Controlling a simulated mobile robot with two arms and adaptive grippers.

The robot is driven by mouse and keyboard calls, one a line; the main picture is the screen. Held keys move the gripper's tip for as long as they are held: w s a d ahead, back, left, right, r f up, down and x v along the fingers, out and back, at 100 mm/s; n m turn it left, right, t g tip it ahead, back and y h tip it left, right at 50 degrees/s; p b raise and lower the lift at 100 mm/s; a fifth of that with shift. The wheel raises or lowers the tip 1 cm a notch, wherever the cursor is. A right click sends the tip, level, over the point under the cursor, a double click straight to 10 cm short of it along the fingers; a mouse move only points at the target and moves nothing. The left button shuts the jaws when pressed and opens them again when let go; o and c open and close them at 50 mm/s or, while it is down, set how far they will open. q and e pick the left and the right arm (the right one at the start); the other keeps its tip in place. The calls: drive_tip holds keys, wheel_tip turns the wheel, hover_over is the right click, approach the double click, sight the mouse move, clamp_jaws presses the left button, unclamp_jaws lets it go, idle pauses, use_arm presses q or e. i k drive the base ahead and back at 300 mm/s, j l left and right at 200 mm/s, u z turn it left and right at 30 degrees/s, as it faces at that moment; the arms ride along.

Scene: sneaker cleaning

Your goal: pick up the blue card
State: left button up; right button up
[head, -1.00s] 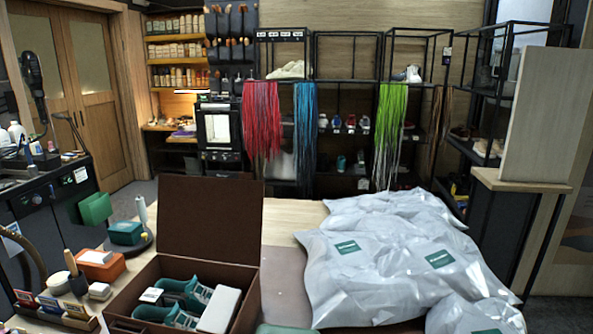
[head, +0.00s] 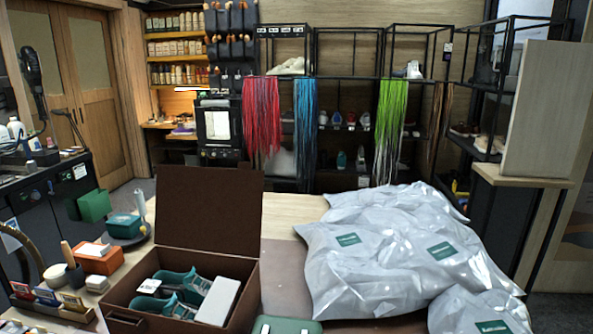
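The blue card (head: 46,297) stands in a wooden card holder (head: 85,322) at the lower left of the head view. It is the middle one of a row, between a red card (head: 21,290) and a yellow card (head: 72,302). The cards lean back a little, and the holder hides their lower edges. Neither of my grippers is in view.
An open brown box (head: 240,315) with green and white items stands right of the holder. An orange box (head: 98,263) and a brush in a dark cup (head: 75,273) stand behind the cards. Silvery bags (head: 370,265) cover the table's right side.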

sight(46, 296)
drive_tip(key=k+j+u, duration=0.1)
drive_tip(key=u, duration=0.3)
drive_tip(key=j+u, duration=0.4)
drive_tip(key=k+j+u, duration=0.1)
drive_tip(key=u, duration=0.35)
